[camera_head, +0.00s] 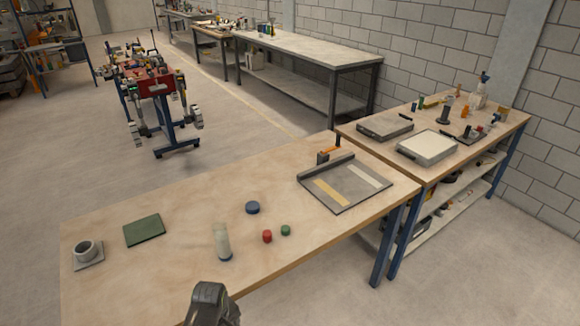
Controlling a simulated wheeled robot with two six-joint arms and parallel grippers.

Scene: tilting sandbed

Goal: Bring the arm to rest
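A dark grey rounded part of one of my arms (210,304) rises at the bottom edge, left of the middle, by the front edge of the near wooden table (150,278). I cannot tell which arm it belongs to. No gripper fingers show, and nothing is seen held. A flat grey tray (337,203) with a tan strip and a pale strip lies at the table's right end. A pale translucent cylinder (221,242) stands upright beyond the arm part, apart from it.
A blue disc (252,208), a red cap (267,236) and a green cap (286,230) lie mid-table. A green mat (144,231) and a grey cup (85,250) on a plate are at left. A second table (466,155) with equipment adjoins at right.

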